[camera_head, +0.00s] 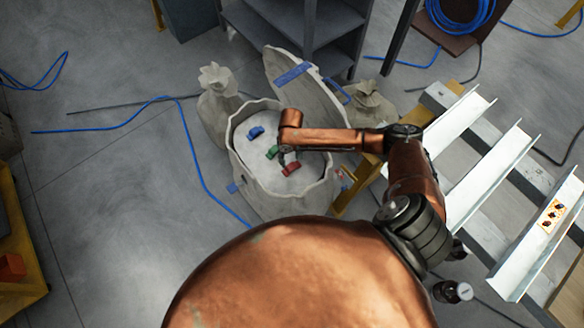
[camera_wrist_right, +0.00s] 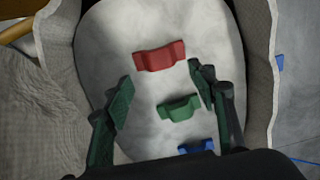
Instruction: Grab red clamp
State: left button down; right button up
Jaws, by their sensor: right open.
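The red clamp (camera_head: 291,169) lies on the pale floor of a round, light sack-like container (camera_head: 237,160). In the right wrist view the red clamp (camera_wrist_right: 159,56) lies ahead of the fingertips, slightly left of centre. The green clamp (camera_wrist_right: 180,108) lies between the open fingers of my right gripper (camera_wrist_right: 160,82), and the blue clamp (camera_wrist_right: 197,147) is nearer the palm, partly hidden. In the head view the green clamp (camera_head: 272,152) and blue clamp (camera_head: 256,132) lie left of the right gripper (camera_head: 286,158). The right gripper is empty. My left gripper is not seen.
The container's wall (camera_wrist_right: 258,75) surrounds the clamps. Its lid (camera_head: 303,88) leans behind, against a dark shelf (camera_head: 335,45). Tied sacks (camera_head: 219,105) stand beside it. White metal channels (camera_head: 490,175) lie on supports at right. Blue cables (camera_head: 190,140) cross the floor.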

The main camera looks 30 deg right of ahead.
aim_at(292, 166)
notch_tip(292, 166, down, 8)
jog(key=b, duration=0.3)
jog(key=shift+s+r, duration=0.1)
jog(key=shift+r, duration=0.05)
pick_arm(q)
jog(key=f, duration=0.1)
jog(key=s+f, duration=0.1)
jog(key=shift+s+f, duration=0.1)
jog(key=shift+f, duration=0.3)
pick_arm(e)
jog(key=shift+c, duration=0.3)
jog(key=shift+d, duration=0.1)
grip_shut()
jog(key=shift+r, duration=0.1)
